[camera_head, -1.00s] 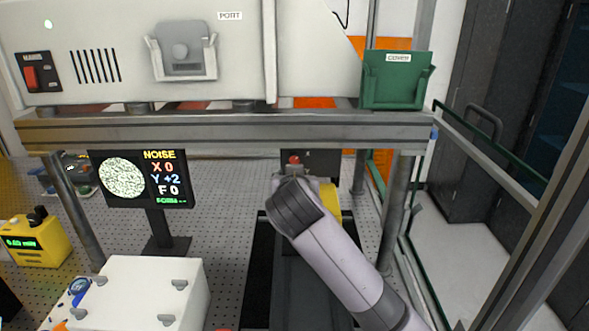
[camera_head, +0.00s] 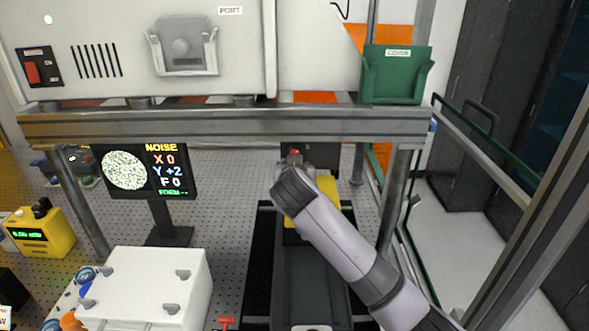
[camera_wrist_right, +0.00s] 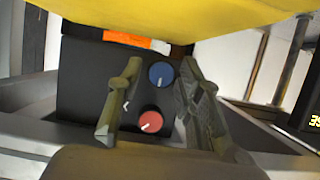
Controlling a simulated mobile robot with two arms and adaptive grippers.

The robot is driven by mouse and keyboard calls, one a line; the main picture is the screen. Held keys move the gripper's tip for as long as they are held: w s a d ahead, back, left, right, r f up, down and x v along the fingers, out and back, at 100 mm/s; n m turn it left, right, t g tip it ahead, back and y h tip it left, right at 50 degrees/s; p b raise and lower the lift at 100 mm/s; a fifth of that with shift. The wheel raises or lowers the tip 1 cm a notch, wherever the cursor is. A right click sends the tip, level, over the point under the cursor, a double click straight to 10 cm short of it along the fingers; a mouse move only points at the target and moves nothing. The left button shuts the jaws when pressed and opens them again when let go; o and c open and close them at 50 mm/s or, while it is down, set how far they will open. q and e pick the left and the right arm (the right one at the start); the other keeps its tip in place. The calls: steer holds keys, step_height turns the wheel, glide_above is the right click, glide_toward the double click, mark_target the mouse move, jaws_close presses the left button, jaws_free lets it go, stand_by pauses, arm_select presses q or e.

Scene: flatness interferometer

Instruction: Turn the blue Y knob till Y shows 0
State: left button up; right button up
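The blue knob (camera_wrist_right: 161,75) with a white pointer line sits on a dark box in the right wrist view. A red knob (camera_wrist_right: 150,121) is below it on the same face. My right gripper (camera_wrist_right: 160,65) is open, its two fingers left and right of the blue knob in the picture; I cannot tell whether they touch it. The monitor (camera_head: 146,172) reads NOISE, X 0, Y +2, F 0, beside a grainy round pattern. My left gripper is not in view.
A yellow part (camera_wrist_right: 170,15) hangs over the knob box in the wrist view. A metal frame beam (camera_head: 220,126) crosses above my right arm. A white box (camera_head: 150,285) and a yellow meter (camera_head: 42,233) stand at left. A green COVER holder (camera_head: 396,75) is upper right.

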jaws_close()
steer(key=n+h, duration=0.2)
steer(key=shift+a+n, duration=0.15)
steer(key=shift+n, duration=0.25)
stand_by(0.3)
steer(key=shift+o, duration=1.6)
jaws_free()
steer(key=v, duration=1.2)
